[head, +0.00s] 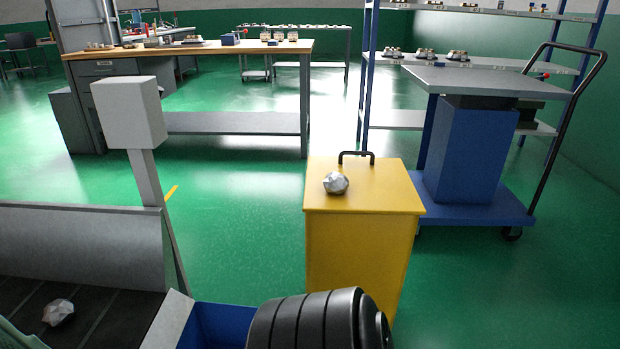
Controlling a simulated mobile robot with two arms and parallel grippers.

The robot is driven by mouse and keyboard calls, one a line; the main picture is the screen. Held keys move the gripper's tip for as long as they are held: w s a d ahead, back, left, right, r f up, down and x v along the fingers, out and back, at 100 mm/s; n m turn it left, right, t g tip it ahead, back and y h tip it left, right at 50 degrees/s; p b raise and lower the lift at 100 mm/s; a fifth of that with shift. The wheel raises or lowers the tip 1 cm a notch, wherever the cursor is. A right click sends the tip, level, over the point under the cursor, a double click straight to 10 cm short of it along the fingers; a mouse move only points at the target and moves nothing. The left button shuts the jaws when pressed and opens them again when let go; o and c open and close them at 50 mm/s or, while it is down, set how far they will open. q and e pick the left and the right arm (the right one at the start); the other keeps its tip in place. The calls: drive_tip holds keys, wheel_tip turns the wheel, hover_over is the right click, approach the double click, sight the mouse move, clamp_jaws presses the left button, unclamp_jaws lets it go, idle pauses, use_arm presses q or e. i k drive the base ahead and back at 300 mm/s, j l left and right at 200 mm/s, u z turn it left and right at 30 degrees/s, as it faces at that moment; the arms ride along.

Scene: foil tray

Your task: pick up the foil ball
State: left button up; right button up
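One crumpled silver foil ball (336,183) rests on top of the yellow cabinet (350,240), near its back left part and just in front of the black handle. A second crumpled foil ball (58,312) lies on the dark conveyor belt (100,318) at the lower left. Neither ball is touched by anything of mine in view. Neither of my grippers can be seen, so I cannot see what they hold. A black ribbed arm part, seemingly mine, shows at the bottom middle.
A blue bin (222,325) stands at the belt's end, partly cut off. A grey post with a box (130,112) rises beside the belt's guard wall (85,245). A blue cart (470,205) stands right of the cabinet. A workbench (200,50) is behind. Green floor lies free between.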

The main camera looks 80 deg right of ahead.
sight(336, 183)
drive_tip(key=z, duration=2.85)
drive_tip(key=j, duration=0.1)
